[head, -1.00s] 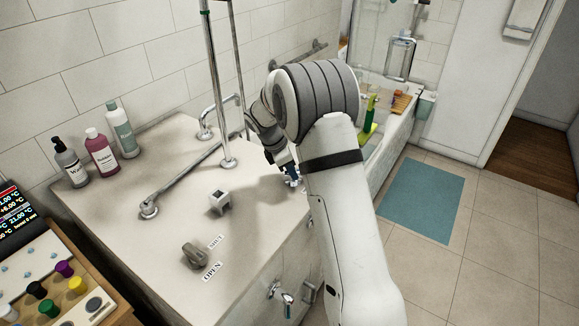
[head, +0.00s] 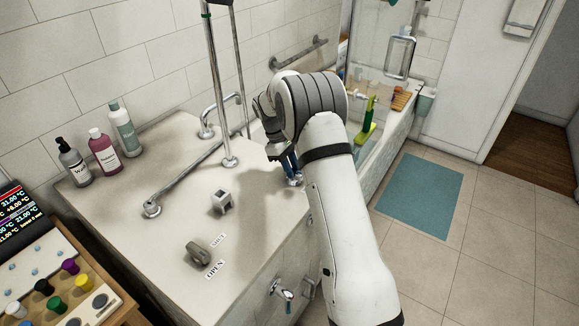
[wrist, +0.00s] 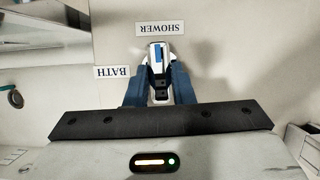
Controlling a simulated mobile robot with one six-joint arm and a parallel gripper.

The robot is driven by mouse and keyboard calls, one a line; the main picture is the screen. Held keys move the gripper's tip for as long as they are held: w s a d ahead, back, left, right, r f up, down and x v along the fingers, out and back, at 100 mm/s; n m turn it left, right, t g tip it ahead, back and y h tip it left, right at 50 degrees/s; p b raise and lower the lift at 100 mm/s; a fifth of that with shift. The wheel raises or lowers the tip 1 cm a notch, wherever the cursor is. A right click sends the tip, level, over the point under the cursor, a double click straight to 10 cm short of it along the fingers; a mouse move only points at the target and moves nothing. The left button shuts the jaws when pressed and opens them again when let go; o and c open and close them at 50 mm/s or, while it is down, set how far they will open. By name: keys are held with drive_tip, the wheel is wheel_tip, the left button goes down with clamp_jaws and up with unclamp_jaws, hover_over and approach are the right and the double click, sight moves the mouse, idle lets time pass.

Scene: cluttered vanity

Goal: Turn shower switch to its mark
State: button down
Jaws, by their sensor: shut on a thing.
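The shower switch (wrist: 158,55) is a small metal lever with a blue stripe. In the wrist view it points up at the SHOWER label (wrist: 160,28), close below it. The BATH label (wrist: 112,72) lies to its left. My gripper (wrist: 160,82) has its blue fingers on both sides of the lever, shut on it. In the head view my gripper (head: 290,163) is at the right edge of the counter, and a bit of the switch (head: 294,181) shows below it. My wrist hides most of the fingers there, and the labels are not visible in that view.
The pale counter (head: 175,240) also bears a grey OPEN/SHUT knob (head: 199,252), a small metal fitting (head: 222,202), chrome pipes (head: 180,182) and bottles (head: 104,152). A control box (head: 70,290) stands at the left. The floor near the blue mat (head: 421,197) is clear.

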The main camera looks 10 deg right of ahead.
drive_tip(key=shift+d+m, duration=0.15)
drive_tip(key=shift+m, duration=0.25)
drive_tip(key=c, duration=1.2)
unclamp_jaws()
drive_tip(key=shift+c, duration=0.2)
drive_tip(key=v, duration=0.7)
drive_tip(key=shift+w+r+b, duration=0.15)
drive_tip(key=shift+r+b, duration=0.2)
drive_tip(key=shift+b, duration=0.05)
